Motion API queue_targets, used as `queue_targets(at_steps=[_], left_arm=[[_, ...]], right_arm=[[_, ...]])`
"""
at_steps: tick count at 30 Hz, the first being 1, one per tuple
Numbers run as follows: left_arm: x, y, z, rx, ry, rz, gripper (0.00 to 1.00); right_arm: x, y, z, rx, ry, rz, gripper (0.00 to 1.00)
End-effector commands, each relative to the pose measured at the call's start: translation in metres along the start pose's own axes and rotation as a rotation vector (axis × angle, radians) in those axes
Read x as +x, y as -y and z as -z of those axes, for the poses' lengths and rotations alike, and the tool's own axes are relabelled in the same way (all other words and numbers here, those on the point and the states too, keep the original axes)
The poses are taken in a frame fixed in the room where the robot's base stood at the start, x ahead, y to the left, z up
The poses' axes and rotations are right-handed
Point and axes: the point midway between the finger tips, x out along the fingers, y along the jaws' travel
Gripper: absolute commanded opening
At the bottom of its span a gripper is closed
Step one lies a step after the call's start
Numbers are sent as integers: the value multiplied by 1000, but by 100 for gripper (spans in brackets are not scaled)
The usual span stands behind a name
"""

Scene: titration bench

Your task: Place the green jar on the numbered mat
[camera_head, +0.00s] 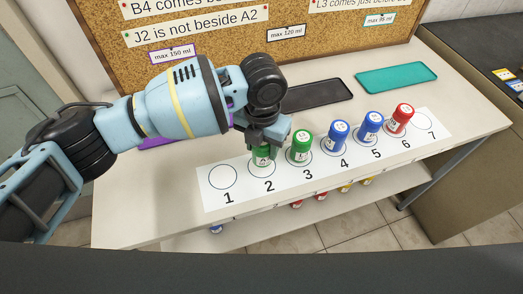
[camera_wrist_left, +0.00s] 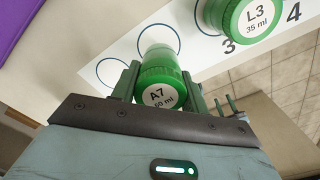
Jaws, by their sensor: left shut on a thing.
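A green jar (camera_head: 262,156) is between the fingers of my left gripper (camera_head: 268,140) at circle 2 of the white numbered mat (camera_head: 213,196). In the left wrist view its lid (camera_wrist_left: 160,92) reads A7, 50 ml, and my left gripper (camera_wrist_left: 160,85) is shut on it. Whether its base touches the mat is hidden. A second green jar (camera_head: 301,147), labelled L3 in the wrist view (camera_wrist_left: 250,14), stands on circle 3. Blue jars (camera_head: 338,136) and (camera_head: 369,127) stand on 4 and 5, and a red jar (camera_head: 401,118) on 6. Circles 1 and 7 are empty. My right gripper is not in view.
A black tray (camera_head: 318,95) and a teal tray (camera_head: 396,78) lie empty behind the mat. A purple tray (camera_head: 160,143) is partly behind my left arm. A corkboard (camera_head: 230,45) with notes stands at the back. More jars sit on a lower shelf (camera_head: 250,222).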

Motion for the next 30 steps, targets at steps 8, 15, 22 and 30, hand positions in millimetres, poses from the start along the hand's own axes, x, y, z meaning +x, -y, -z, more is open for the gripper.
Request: queue_targets(at_steps=[8, 15, 22, 30], left_arm=[[30, -4, -5, -2, 0, -2, 21], [35, -4, -5, -1, 2, -1, 21], [40, -3, -5, -1, 0, 0, 21], [39, -3, -5, -1, 1, -1, 66]], right_arm=[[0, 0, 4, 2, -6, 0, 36], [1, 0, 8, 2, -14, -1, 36], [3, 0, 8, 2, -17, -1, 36], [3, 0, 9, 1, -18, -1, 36]])
